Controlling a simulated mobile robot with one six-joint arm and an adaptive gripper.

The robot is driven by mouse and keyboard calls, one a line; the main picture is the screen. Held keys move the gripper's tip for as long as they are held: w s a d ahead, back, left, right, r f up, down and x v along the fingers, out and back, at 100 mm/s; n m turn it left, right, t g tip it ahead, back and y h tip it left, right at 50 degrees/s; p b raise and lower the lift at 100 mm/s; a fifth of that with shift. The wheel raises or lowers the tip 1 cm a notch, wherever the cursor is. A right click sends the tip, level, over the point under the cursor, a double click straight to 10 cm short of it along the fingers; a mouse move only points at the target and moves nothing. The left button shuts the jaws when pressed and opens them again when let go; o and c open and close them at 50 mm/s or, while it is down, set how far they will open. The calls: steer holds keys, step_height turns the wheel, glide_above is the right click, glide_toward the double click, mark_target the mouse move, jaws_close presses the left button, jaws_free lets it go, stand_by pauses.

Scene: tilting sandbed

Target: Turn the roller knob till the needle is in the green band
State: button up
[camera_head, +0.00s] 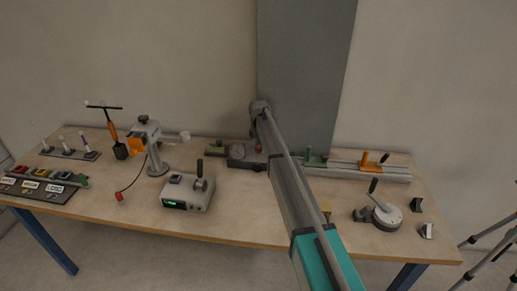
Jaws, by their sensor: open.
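A low dark unit with a round dial (238,153) stands at the back middle of the workbench, partly behind my arm. The needle and any green band on it are too small to read. A small red part (258,149) shows at the unit's right end; I cannot tell whether it is the roller knob. My arm crosses the bench from the lower right, and its far end is over this unit. My gripper (256,132) appears there as a small dark shape pointing down, open. Its fingertips are not clear, and I cannot tell whether they touch anything.
A grey box with a green display (187,192) stands at the front middle. A lever dial (386,215) stands right, and a long rail (360,168) runs behind it. A clamp stand (153,150) and button panel (42,190) are left. A grey panel (305,70) rises behind.

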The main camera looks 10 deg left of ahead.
steer(key=c, duration=1.1)
steer(key=shift+c, duration=0.2)
steer(key=shift+a+m, duration=0.1)
steer(key=shift+m, duration=0.2)
steer(key=m, duration=1.1)
steer(key=shift+m, duration=0.3)
steer(key=m, duration=1.2)
steer(key=shift+m, duration=0.3)
